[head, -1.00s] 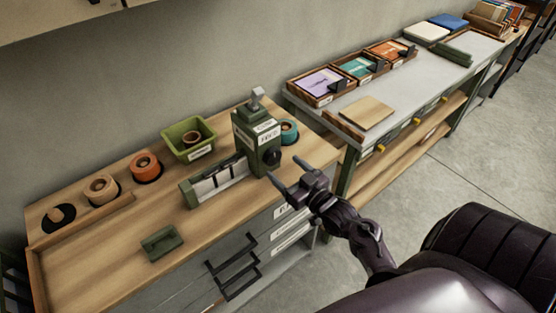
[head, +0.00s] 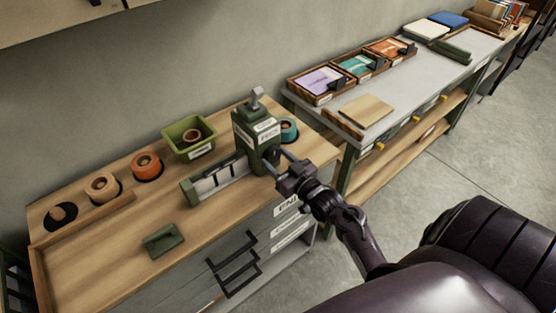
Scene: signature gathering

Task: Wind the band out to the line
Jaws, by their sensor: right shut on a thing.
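A green dispenser (head: 245,128) with white labels stands near the right end of the wooden bench. A low green channel (head: 215,179) with a white face and dark marks runs out from it to the left. My right gripper (head: 275,162) is at the dispenser's front right side, shut on the dark knob (head: 270,154), which its fingers mostly hide. I cannot make out a band end or which mark is the line. A teal roll (head: 289,130) sits just behind the dispenser, partly hidden. My left gripper is not in view.
Orange (head: 147,166) and tan (head: 102,186) rolls sit at the bench's back left, beside a green bin (head: 189,138) holding a roll. A green block (head: 162,240) lies near the front. A grey table (head: 395,112) with trays stands right. The bench's front left is clear.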

